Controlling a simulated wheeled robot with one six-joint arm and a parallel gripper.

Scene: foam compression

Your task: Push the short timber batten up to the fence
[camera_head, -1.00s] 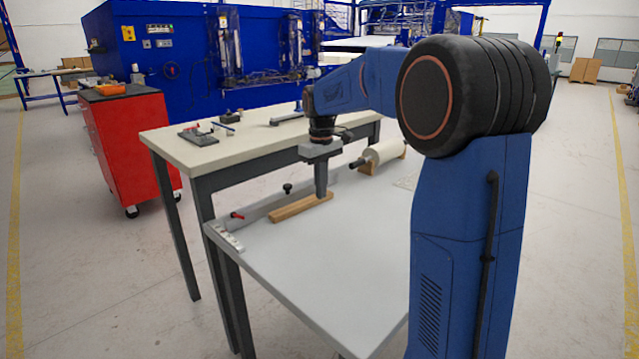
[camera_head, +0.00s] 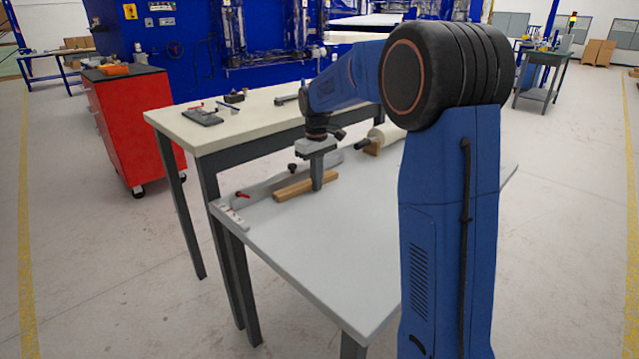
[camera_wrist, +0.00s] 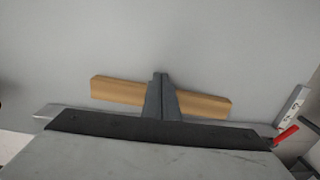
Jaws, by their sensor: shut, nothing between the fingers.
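The timber batten (camera_head: 292,188) lies flat on the light grey table, just in front of the grey fence (camera_head: 265,187). In the wrist view, the batten (camera_wrist: 118,90) runs at a slight slant to the pale strip of the fence (camera_wrist: 47,111). A narrow gap shows between them, wider at the left end there; my gripper's body hides much of the fence. My gripper (camera_head: 317,186) points down, shut and empty, at the batten's near side, right of its middle. In the wrist view, its fingers (camera_wrist: 161,98) cross in front of the batten; contact is hard to tell.
A red handle (camera_head: 243,195) and a pale marked strip (camera_head: 229,214) sit at the fence's left end. A black knob (camera_head: 292,168) stands by the fence. A pale roller (camera_head: 384,138) lies behind on the right. The table front (camera_head: 340,260) is clear.

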